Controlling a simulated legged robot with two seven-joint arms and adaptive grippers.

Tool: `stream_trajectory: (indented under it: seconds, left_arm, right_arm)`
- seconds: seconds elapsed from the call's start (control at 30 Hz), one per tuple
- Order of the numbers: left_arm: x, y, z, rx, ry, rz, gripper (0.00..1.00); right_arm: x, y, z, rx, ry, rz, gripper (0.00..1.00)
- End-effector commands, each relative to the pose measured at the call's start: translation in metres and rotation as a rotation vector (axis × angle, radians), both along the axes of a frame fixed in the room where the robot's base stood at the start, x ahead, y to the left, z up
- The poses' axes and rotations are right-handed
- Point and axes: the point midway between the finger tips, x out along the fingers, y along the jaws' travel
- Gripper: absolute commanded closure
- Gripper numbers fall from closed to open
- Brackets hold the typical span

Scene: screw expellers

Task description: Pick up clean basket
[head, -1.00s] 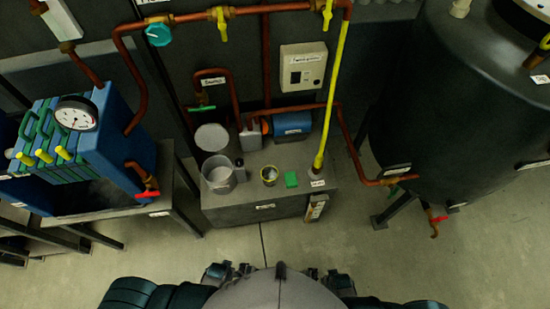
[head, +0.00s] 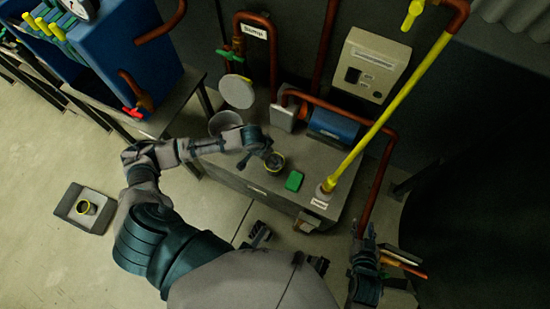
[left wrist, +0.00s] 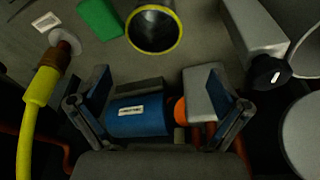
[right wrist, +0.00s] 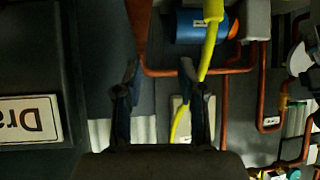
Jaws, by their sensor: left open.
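A small yellow-rimmed basket (head: 274,160) stands on top of the grey tank; it also shows at the top of the left wrist view (left wrist: 154,30), with a dark inside. A second yellow-rimmed basket (head: 87,208) sits in a grey tray (head: 70,200) on the floor at left. I cannot tell which is clean. My left gripper (head: 262,147) is above and just beside the basket on the tank, its fingers open and empty in the left wrist view (left wrist: 160,88). My right gripper (head: 365,245) hangs at lower right, fingers apart and empty in the right wrist view (right wrist: 158,75).
A green block (head: 294,181) lies right of the tank basket. A yellow pipe (head: 385,115) rises from the tank's right side. A blue motor (head: 335,123), copper pipes and a grey pot (head: 225,121) crowd the back. The floor at lower left is mostly clear.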

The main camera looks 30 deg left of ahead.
Motion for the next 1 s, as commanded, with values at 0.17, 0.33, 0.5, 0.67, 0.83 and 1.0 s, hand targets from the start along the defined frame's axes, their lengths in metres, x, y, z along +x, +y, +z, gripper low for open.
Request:
stream_trajectory:
  seconds: [0.17, 0.33, 0.5, 0.67, 0.83, 1.0]
  left_arm:
    - [0.008, -0.009, -0.035, 0.003, 0.003, -0.002, 0.0]
    - [0.014, -0.011, -0.061, 0.005, 0.003, -0.001, 0.0]
    - [0.019, -0.011, -0.08, 0.001, 0.001, -0.002, 0.0]
    - [0.022, -0.011, -0.086, 0.001, -0.001, -0.002, 0.0]
    - [0.021, -0.012, -0.098, 0.003, 0.0, -0.002, 0.0]
    - [0.019, -0.015, -0.121, 0.005, 0.004, -0.001, 0.0]
  right_arm:
    - [0.025, 0.007, 0.02, 0.063, -0.217, 0.008, 0.6]
    - [0.039, 0.014, 0.049, 0.123, -0.424, 0.013, 0.6]
    - [0.044, 0.021, 0.074, 0.165, -0.585, 0.016, 0.6]
    - [0.045, 0.024, 0.086, 0.182, -0.649, 0.017, 0.6]
    - [0.044, 0.024, 0.097, 0.212, -0.742, 0.016, 0.6]
    - [0.037, 0.023, 0.119, 0.272, -0.926, 0.014, 0.6]
